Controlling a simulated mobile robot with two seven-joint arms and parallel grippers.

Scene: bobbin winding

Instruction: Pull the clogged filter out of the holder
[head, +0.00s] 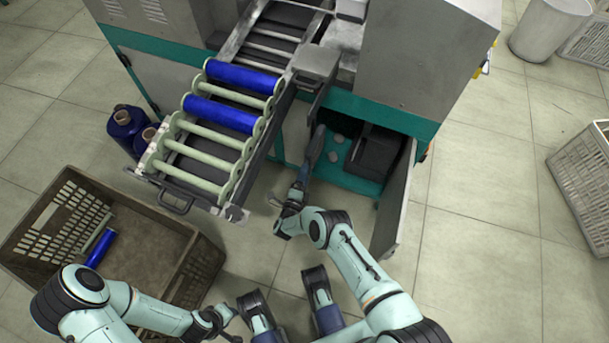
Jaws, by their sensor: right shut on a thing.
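The machine's lower cabinet (345,182) stands open below the roller track. My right gripper (319,132) reaches up into its left part, its fingers at the upper left edge of the opening. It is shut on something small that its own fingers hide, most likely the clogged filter. I cannot make out the filter or its holder from here. Two pale round discs (335,157) lie on the teal cabinet floor, right of the gripper. My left gripper (226,322) is low in the picture, away from the machine, and I cannot tell whether its jaws are open.
A dark box (376,153) fills the cabinet's right side. The open door (393,208) sticks out on the right. The roller track (205,160) with two blue bobbins (222,114) overhangs on the left. A brown crate (180,262) stands at lower left.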

